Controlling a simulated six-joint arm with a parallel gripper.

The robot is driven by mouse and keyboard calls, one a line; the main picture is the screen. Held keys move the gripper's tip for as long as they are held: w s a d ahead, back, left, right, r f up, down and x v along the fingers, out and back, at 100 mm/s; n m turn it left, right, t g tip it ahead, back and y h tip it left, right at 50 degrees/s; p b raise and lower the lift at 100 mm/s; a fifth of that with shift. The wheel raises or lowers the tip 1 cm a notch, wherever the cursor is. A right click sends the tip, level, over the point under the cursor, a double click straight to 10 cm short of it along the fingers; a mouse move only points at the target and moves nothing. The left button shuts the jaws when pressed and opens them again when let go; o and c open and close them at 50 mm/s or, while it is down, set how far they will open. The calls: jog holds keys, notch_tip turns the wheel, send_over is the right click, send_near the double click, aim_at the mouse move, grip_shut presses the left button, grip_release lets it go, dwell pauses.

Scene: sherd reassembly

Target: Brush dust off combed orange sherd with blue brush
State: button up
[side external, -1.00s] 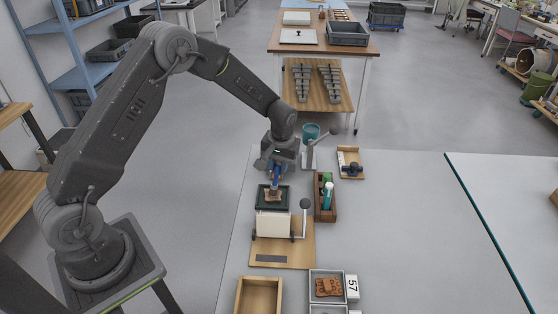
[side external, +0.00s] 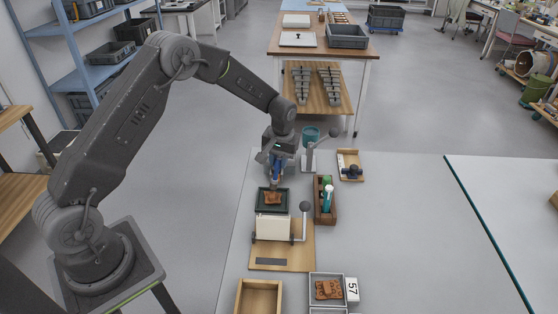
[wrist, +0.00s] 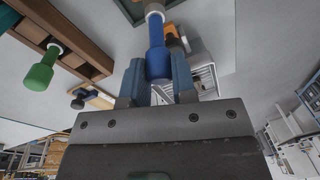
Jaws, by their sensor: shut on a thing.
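My gripper (side external: 277,172) is shut on the blue brush, whose blue handle (wrist: 157,60) stands between the fingers in the wrist view. In the side view the brush points down, just behind the sherd. The orange sherd (side external: 273,198) lies on a dark green tray (side external: 261,209) on top of a white block stand. The brush tip is hard to make out; it seems a little above the far edge of the tray. The combing and any dust on the sherd are too small to tell.
A wooden box (side external: 325,216) with green and white-topped tools stands right of the stand. A lever with a dark knob (side external: 305,206) rises beside the stand. A grey bin (side external: 326,289) with orange sherds is at the front, next to a "57" card (side external: 352,289). The right of the table is clear.

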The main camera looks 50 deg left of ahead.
jog(key=shift+r, duration=3)
jog(key=shift+r, duration=0.1)
jog(key=shift+r, duration=1.4)
